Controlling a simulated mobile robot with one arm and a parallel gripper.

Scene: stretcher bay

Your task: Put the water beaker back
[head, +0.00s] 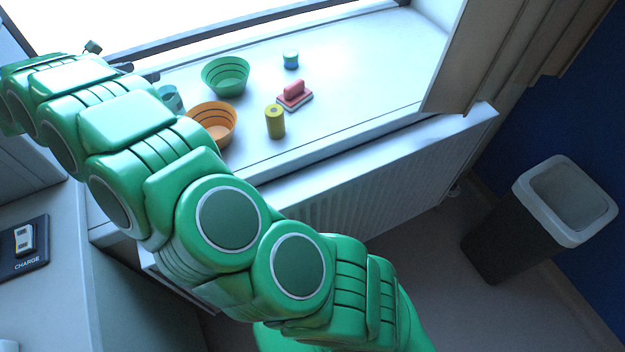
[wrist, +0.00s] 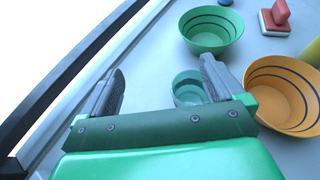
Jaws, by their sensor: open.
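A teal beaker (head: 170,97) stands on the windowsill, partly hidden by my arm in the head view. I take it to be the water beaker; its contents cannot be made out. In the wrist view the beaker (wrist: 186,87) shows between my fingers, close to the right finger, which covers part of it. My gripper (wrist: 162,80) is open with its fingers spread wide, and nothing is gripped. How far the fingertips are from the beaker cannot be told.
An orange bowl (head: 213,119) and a green bowl (head: 225,76) stand near the beaker. A yellow cylinder (head: 275,121), a red-handled block (head: 295,95) and a small blue-green pot (head: 290,60) are farther right. The sill's right part is clear. A charge pad (head: 25,247) lies lower left.

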